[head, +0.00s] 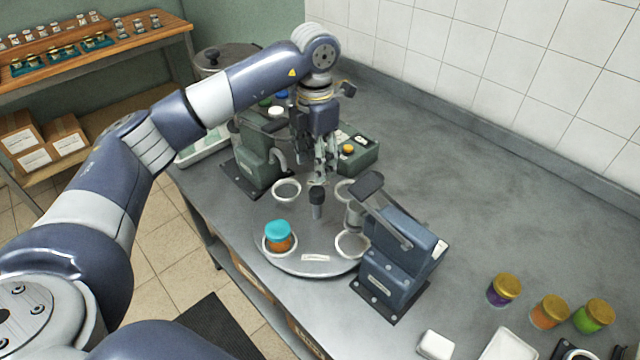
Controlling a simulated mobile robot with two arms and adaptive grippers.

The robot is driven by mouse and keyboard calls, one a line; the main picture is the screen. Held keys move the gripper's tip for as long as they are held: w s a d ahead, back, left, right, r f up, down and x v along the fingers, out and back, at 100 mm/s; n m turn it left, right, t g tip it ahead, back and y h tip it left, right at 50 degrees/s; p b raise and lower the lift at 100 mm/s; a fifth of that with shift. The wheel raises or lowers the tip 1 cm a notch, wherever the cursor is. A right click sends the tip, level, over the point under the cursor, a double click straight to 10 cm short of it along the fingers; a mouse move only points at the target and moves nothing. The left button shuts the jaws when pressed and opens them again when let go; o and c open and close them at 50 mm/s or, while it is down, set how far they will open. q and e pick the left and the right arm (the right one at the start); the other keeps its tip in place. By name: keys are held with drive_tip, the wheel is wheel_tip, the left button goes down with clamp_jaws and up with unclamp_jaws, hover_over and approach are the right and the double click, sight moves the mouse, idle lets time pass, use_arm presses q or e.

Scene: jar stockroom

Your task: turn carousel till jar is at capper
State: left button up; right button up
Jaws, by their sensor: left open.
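The grey round carousel (318,225) lies on the bench, with white ring seats around its rim and a dark-topped upright post (317,203) at its middle. A jar (279,238) with a teal lid and orange contents stands upright in the front-left seat; the other visible seats look empty. A blue machine (400,250) stands at the carousel's right edge and a green machine (258,152) at its back left. I cannot tell for certain which is the capper. My left gripper (322,178) is open and empty, pointing down just above the post's top. My right gripper is out of view.
A green control box (357,153) with a yellow button stands behind the carousel. Jars with purple (503,290), orange (549,312) and green (593,316) contents stand at front right, near a white tray (510,346). The bench's right middle is clear. A tiled wall bounds the back.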

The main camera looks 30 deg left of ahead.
sight(316, 191)
use_arm(q)
drive_tip(key=f, duration=0.1)
drive_tip(key=f+p, duration=0.1)
drive_tip(key=f, duration=0.2)
drive_tip(key=shift+s+f, duration=0.25)
drive_tip(key=shift+f, duration=0.15)
wheel_tip(316, 191, down, 3)
drive_tip(key=shift+w+r+p, duration=0.1)
drive_tip(key=shift+w+p, duration=0.05)
drive_tip(key=shift+p, duration=0.45)
drive_tip(key=shift+f, duration=0.9)
clamp_jaws()
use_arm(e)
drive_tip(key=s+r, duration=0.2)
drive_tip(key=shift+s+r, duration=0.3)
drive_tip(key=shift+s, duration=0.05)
